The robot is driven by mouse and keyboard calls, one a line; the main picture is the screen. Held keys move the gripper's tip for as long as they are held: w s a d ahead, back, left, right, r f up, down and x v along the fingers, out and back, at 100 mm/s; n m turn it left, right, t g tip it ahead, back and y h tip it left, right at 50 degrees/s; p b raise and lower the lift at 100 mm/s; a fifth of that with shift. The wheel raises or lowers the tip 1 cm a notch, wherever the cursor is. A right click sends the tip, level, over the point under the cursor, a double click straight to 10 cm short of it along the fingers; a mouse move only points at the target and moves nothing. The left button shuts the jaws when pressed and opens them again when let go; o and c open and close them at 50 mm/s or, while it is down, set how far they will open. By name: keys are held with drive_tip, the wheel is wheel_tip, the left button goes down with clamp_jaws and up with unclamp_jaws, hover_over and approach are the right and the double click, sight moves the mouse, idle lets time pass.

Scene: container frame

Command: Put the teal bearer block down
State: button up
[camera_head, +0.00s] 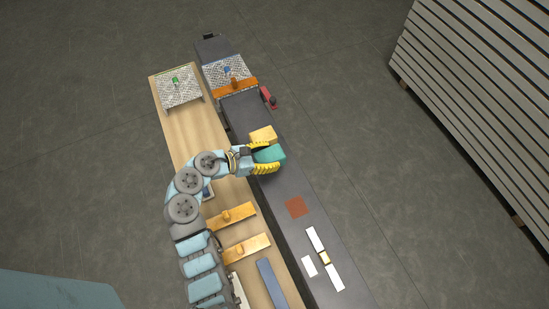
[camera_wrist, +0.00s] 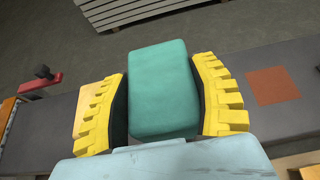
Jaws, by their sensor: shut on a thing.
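The teal bearer block (camera_head: 269,154) is a rounded teal block between the two yellow fingers of my gripper (camera_head: 264,155). In the wrist view the teal block (camera_wrist: 163,90) fills the space between the fingers of my gripper (camera_wrist: 164,100), which are shut on it from both sides. The block is over the dark grey bench. I cannot tell whether its underside touches the bench. A yellow-tan block (camera_head: 263,133) sits right beside the far finger in the head view, and it is mostly hidden behind the left finger in the wrist view.
A brown-red square (camera_head: 296,207) lies on the dark bench (camera_head: 290,185), with white strips (camera_head: 316,239) beyond it. Orange pieces with knobs (camera_head: 231,215) lie on the wooden table (camera_head: 185,135). A red clamp-like part (camera_head: 268,97) stands at the bench edge. Slatted panels (camera_head: 480,80) stand right.

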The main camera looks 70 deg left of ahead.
sight(275, 154)
drive_tip(key=shift+w+a+f, duration=0.45)
drive_tip(key=shift+w+f, duration=0.15)
drive_tip(key=shift+f, duration=0.25)
drive_tip(key=shift+w+a+f, duration=0.45)
drive_tip(key=shift+w+f, duration=0.1)
drive_tip(key=shift+f, duration=0.25)
drive_tip(key=shift+f+b, duration=0.35)
drive_tip(key=shift+f, duration=1.15)
drive_tip(key=shift+f, duration=0.1)
drive_tip(key=o, duration=1)
drive_tip(key=shift+c, duration=0.2)
drive_tip(key=shift+s+r, duration=0.3)
drive_tip(key=v, duration=1.1)
